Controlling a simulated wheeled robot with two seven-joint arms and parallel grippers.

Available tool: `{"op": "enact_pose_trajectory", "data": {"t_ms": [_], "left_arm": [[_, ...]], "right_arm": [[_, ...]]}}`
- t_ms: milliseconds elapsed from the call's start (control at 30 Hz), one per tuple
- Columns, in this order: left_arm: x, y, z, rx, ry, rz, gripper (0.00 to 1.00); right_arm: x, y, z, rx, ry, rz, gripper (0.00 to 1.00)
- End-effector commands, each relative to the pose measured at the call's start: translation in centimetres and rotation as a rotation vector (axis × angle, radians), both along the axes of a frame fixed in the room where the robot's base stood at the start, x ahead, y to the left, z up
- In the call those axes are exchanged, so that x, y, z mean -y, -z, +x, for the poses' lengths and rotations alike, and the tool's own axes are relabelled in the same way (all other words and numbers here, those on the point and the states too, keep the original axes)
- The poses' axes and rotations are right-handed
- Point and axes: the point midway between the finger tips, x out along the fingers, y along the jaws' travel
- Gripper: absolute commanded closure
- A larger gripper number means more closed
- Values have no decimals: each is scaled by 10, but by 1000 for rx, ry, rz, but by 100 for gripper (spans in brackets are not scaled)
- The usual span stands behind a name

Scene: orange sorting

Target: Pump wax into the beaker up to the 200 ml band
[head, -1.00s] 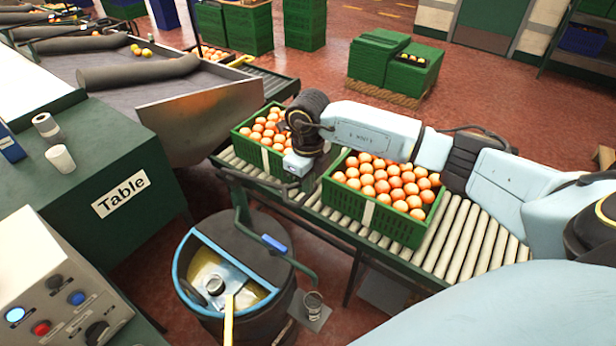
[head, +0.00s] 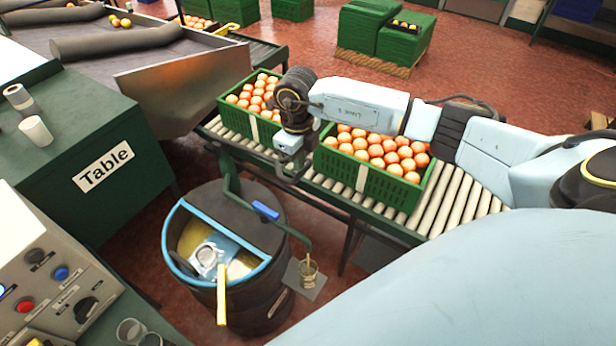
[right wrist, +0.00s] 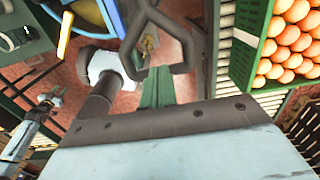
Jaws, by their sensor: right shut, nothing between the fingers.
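The wax drum (head: 262,300) stands at lower centre with a blue rim and a half-open top. The pump handle (head: 265,211) has a blue grip on a dark bent pipe. The beaker (head: 308,272) stands on a small grey plate under the spout and looks yellowish inside; its level and bands are too small to tell. My right gripper (head: 290,178) is shut and empty, above and behind the pump grip, apart from it. In the right wrist view its dark fingers (right wrist: 165,68) form a closed loop. A pale jointed arm at lower left there may be my left arm; its jaws are unclear.
Two green crates of oranges (head: 368,186) stand on the roller conveyor (head: 452,210) behind the drum, close to my right arm. A green table (head: 110,120) and a control panel (head: 45,290) stand left. Glass vessels (head: 130,330) are at the bottom edge.

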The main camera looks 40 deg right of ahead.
Motion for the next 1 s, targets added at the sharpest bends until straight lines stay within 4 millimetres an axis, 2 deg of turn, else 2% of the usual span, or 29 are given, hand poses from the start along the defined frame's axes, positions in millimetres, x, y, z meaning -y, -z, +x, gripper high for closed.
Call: {"op": "enact_pose_trajectory", "data": {"t_ms": [33, 667, 867, 1000], "left_arm": [[0, 11, 0, 0, 0, 0, 64], [0, 80, 0, 0, 0, 0, 64], [0, 64, 0, 0, 0, 1, 64], [0, 43, 0, 0, 0, 1, 64]], "right_arm": [[0, 12, 0, 0, -1, 0, 100], [0, 101, -1, -2, -1, -1, 100], [0, 83, 0, 0, -1, 0, 100], [0, 56, 0, 1, 0, 0, 100]]}}
